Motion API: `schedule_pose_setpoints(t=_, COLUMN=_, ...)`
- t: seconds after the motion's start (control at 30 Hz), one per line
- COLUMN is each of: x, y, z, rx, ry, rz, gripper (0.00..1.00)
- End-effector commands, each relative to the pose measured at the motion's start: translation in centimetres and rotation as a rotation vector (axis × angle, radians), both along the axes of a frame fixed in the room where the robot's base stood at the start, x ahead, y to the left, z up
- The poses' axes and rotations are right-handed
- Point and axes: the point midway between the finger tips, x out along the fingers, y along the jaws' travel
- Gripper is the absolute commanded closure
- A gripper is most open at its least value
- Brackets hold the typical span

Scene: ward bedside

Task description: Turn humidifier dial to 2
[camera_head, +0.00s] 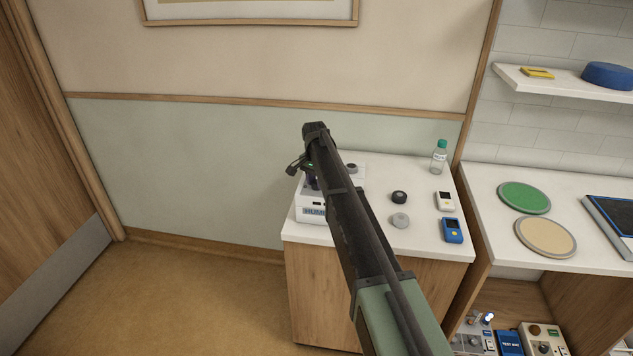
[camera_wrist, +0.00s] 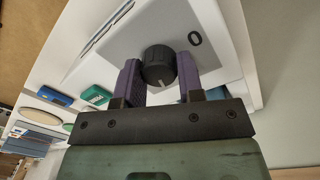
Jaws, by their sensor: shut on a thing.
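The humidifier (camera_head: 309,212) is a white box with a dark label at the left end of the bedside top, partly hidden by my arm. In the wrist view its pale face (camera_wrist: 120,38) carries a black round dial (camera_wrist: 157,66) with a white pointer mark at its lower edge, toward my gripper. In the head view my gripper (camera_head: 311,176) is mostly hidden by the arm.
Right of the humidifier are a black knob-like piece (camera_head: 399,197), a grey one (camera_head: 400,220), a white device (camera_head: 445,201), a blue device (camera_head: 452,230) and a green-capped bottle (camera_head: 439,157). A wall stands close behind the top.

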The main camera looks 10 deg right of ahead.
Motion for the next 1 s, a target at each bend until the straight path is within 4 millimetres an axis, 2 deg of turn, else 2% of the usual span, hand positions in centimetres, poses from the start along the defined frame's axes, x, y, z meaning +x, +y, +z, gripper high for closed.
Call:
schedule_pose_setpoints(t=0.4, x=-0.09, y=-0.05, z=-0.02, rx=0.000, ry=0.001, rz=-0.215, gripper=0.89)
schedule_pose_setpoints(t=0.97, x=-0.09, y=-0.05, z=-0.02, rx=0.000, ry=0.002, rz=-0.247, gripper=0.89)
schedule_pose_setpoints(t=1.0, x=-0.09, y=-0.05, z=-0.02, rx=0.000, ry=0.002, rz=-0.247, gripper=0.60)
